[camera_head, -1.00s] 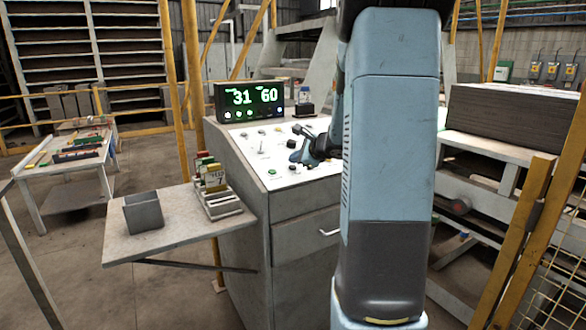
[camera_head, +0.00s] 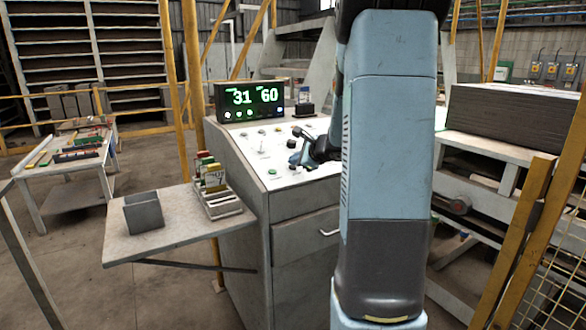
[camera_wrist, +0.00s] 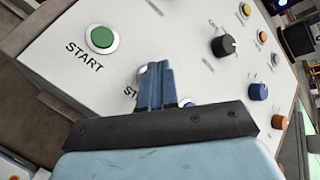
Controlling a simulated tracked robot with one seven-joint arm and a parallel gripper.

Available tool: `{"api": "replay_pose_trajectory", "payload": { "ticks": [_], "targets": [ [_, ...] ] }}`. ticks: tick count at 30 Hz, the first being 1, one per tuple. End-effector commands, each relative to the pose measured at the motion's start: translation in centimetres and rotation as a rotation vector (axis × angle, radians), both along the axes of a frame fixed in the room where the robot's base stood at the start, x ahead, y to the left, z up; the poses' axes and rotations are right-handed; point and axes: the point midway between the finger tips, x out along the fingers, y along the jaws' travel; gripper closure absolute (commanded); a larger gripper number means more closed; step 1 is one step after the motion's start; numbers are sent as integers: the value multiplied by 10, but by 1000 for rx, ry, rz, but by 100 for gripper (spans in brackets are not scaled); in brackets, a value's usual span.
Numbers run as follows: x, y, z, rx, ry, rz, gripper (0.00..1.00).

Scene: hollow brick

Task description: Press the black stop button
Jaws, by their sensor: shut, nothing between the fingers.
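The white sloped control panel (camera_head: 262,150) carries buttons and knobs. In the wrist view, a green button (camera_wrist: 102,39) is marked START. Beside it is a partly covered label (camera_wrist: 130,93) of which only "ST" reads. My gripper (camera_wrist: 154,68) is shut and empty, its fingertips over the spot beside this label. Only a pale ring edge shows behind the fingers, so the black stop button itself is hidden. I cannot tell whether the fingertips touch it. In the head view my gripper (camera_head: 297,161) is low over the panel, right of the green button (camera_head: 272,171).
A black knob (camera_wrist: 224,45), a blue knob (camera_wrist: 258,91) and several coloured buttons sit farther along the panel. A display (camera_head: 250,101) reading 31 and 60 stands at its back. A side shelf (camera_head: 165,232) holds a grey holder (camera_head: 143,213) and a card rack (camera_head: 218,203).

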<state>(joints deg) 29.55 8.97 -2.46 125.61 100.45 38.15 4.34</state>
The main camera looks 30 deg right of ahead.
Motion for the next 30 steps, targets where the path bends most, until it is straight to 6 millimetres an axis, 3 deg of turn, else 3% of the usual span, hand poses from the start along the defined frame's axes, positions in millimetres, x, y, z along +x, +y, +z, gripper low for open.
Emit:
{"api": "replay_pose_trajectory", "payload": {
  "ticks": [30],
  "targets": [
    [2, 0, -7, 0, -1, -1, 100]
  ]
}}
